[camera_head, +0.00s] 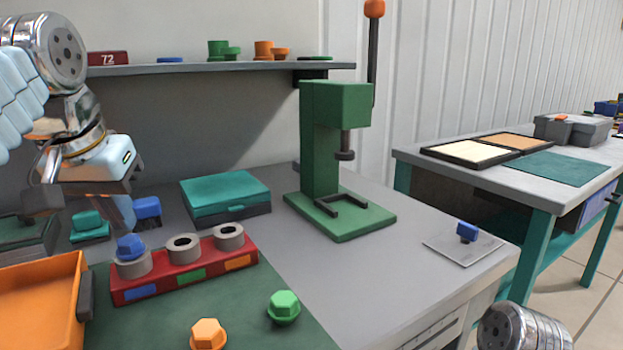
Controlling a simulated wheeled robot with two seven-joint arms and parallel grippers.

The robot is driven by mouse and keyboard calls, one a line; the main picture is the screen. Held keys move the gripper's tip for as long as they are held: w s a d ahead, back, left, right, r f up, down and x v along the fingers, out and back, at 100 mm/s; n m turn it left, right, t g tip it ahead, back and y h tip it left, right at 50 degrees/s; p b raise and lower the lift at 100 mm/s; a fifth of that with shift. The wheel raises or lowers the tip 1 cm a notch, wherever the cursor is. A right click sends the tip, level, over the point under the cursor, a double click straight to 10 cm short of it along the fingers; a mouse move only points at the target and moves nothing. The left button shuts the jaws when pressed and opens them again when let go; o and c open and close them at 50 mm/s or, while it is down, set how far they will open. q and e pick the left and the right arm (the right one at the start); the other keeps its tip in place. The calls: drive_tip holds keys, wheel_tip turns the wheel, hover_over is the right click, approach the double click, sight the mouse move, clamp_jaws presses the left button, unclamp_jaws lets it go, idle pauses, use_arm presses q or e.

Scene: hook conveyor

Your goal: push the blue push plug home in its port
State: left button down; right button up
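The blue push plug (131,247) sits upright in the mouth of the left grey port (134,267) on the red block (190,277). Its hexagonal head stands above the port's rim. That port is over the blue label on the block's front. The middle and right ports are empty. My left gripper (82,206) is open, with its fingers spread wide, above and to the left of the blue plug. It holds nothing that I can see. Part of my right arm shows at the bottom right, but its gripper is out of view.
An orange plug (208,334) and a green plug (284,306) stand on the green mat (250,325). An orange bin (40,295) is at the left. A teal box (226,194) and a green press (335,160) stand behind.

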sight(126, 241)
use_arm(q)
drive_tip(key=shift+f+b, duration=0.65)
drive_tip(key=shift+f, duration=0.25)
idle(0.5)
drive_tip(key=shift+r, duration=0.1)
wheel_tip(126, 241, up, 3)
drive_tip(key=p, duration=0.3)
drive_tip(key=shift+r, duration=1.9)
